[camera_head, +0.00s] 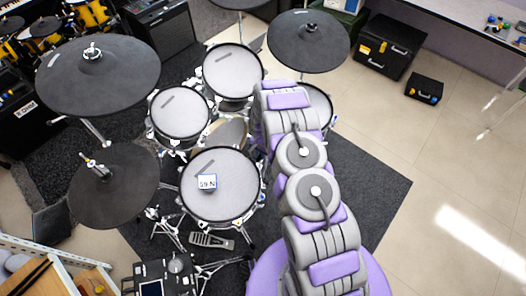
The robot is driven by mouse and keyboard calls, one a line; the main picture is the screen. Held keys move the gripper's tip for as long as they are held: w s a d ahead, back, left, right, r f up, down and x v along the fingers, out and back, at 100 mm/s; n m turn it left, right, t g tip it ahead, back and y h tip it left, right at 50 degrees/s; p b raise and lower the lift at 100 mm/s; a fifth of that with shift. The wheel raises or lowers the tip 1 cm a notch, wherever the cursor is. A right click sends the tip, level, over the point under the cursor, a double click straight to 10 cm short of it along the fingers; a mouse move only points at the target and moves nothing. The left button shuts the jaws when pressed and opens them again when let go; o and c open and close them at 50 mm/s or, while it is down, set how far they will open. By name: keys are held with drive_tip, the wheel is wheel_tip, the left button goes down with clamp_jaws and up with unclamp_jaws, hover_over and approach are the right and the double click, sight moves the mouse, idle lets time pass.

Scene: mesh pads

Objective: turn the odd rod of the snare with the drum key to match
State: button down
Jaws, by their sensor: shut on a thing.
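The snare (228,202) is the round grey mesh pad with a dark rim, front and centre in the kit. A small white label (207,182) on its head reads what looks like "59 N". Small metal fittings sit around its rim, too small to tell which rod is odd. My grey and purple arm reaches up from the bottom right, past the right side of the snare. The arm's far end is over the right-hand drums, and my gripper is hidden behind the arm links. No drum key can be seen.
Dark cymbal pads (115,187) stand left, with others at upper left and upper right (308,42). Two mesh toms (180,115) (232,72) stand behind the snare. A pedal (211,241) lies in front. Black cases (390,46) sit on the open tiled floor at right.

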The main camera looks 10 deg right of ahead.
sight(260, 165)
drive_tip(key=shift+a+f, duration=0.3)
drive_tip(key=shift+f, duration=0.3)
drive_tip(key=shift+d+f, duration=0.15)
drive_tip(key=shift+f, duration=0.4)
drive_tip(key=shift+w+d+f, duration=0.1)
drive_tip(key=shift+d+f, duration=0.15)
drive_tip(key=shift+a, duration=0.15)
drive_tip(key=c, duration=1.6)
unclamp_jaws()
drive_tip(key=shift+f, duration=0.1)
clamp_jaws()
